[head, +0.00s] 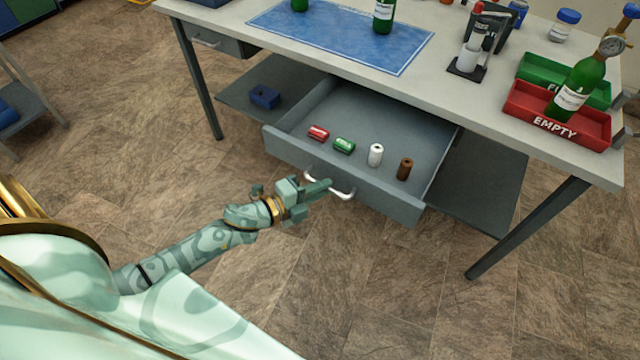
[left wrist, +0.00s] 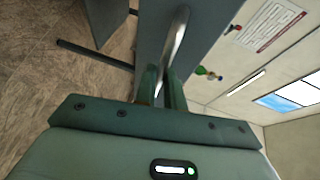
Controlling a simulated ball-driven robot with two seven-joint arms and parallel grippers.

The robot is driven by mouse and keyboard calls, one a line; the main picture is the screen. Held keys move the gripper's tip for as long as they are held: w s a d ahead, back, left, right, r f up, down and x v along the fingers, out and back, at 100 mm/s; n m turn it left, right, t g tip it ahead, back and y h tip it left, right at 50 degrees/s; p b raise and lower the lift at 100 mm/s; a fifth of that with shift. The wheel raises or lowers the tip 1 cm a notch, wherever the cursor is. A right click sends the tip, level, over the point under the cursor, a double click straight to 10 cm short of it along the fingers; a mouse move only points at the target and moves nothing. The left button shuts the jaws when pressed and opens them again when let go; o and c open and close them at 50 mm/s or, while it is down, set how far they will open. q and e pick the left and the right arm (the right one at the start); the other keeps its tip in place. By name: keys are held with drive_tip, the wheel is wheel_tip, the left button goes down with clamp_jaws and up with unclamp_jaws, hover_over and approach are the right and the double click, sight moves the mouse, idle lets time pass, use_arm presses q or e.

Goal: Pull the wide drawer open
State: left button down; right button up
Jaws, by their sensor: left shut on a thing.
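The wide drawer (head: 390,198) is grey and stands pulled out from under the table, with its inside in view. Its curved silver handle (head: 345,194) is on the front panel. My left gripper (head: 322,188) is at the left part of this handle and is shut on it. In the left wrist view the handle (left wrist: 178,38) runs down between the two fingers (left wrist: 161,85). Inside the drawer lie a red roll (head: 318,132) and a green roll (head: 344,145); a white roll (head: 376,154) and a brown roll (head: 404,169) stand upright. My right gripper is not in view.
The table (head: 470,100) bears a blue mat (head: 340,36), green bottles, a red tray (head: 520,107) marked EMPTY and a green tray (head: 535,68). A smaller drawer (head: 215,40) at the left is closed. A blue box (head: 264,97) sits on the lower shelf. The floor before the drawer is clear.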

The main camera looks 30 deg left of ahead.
use_arm(q)
drive_tip(key=c, duration=1.5)
unclamp_jaws()
drive_tip(key=p+v, duration=0.3)
drive_tip(key=v, duration=1.3)
drive_tip(key=shift+s+r, duration=0.1)
